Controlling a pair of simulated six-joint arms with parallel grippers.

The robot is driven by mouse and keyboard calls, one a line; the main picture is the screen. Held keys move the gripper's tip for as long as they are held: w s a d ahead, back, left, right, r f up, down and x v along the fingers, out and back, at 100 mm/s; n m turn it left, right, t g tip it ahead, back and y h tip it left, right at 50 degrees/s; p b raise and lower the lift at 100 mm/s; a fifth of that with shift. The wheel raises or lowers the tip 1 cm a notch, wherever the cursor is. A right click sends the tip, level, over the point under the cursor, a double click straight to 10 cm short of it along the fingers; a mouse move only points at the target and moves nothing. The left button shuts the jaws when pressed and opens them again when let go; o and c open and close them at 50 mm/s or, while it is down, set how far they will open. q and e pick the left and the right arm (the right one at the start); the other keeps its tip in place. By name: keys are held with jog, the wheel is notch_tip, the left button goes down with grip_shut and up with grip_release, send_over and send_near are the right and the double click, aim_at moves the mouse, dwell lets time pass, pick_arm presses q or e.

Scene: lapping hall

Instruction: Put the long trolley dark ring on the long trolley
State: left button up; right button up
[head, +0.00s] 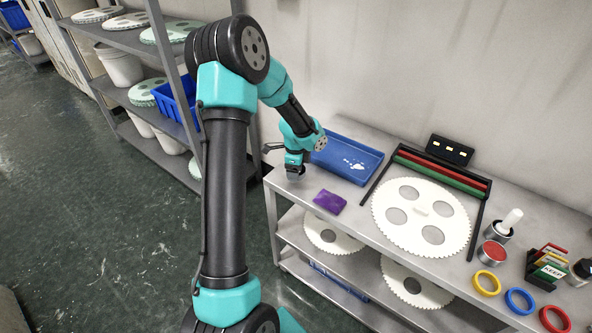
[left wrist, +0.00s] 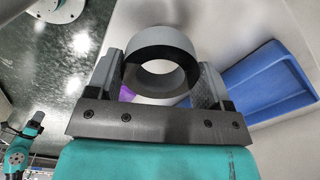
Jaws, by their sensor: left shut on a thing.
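In the left wrist view the left gripper (left wrist: 160,82) is shut on a dark grey ring (left wrist: 150,58), whose round opening faces the camera. The ring sits between both fingers. In the head view I cannot make out the ring at the gripper. I cannot tell from the pictures whether this steel bench is the long trolley.
Behind the gripper is a blue tray (head: 348,159); a purple cloth (head: 329,201) lies in front. A white toothed disc (head: 450,225) lies further right, with yellow (head: 487,283), blue (head: 519,301) and red rings (head: 554,319) beyond. A grey shelf rack (head: 140,45) stands left.

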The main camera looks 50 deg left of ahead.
pick_arm(q)
jog(key=w+a, duration=0.2)
jog(key=shift+w+a+f, duration=0.15)
jog(key=shift+a, duration=0.15)
jog(key=shift+f, duration=1.75)
jog(key=shift+f, duration=0.2)
jog(key=o, duration=1)
jog(key=shift+r, duration=0.1)
notch_tip(320, 180, up, 12)
jog(key=shift+r, duration=0.1)
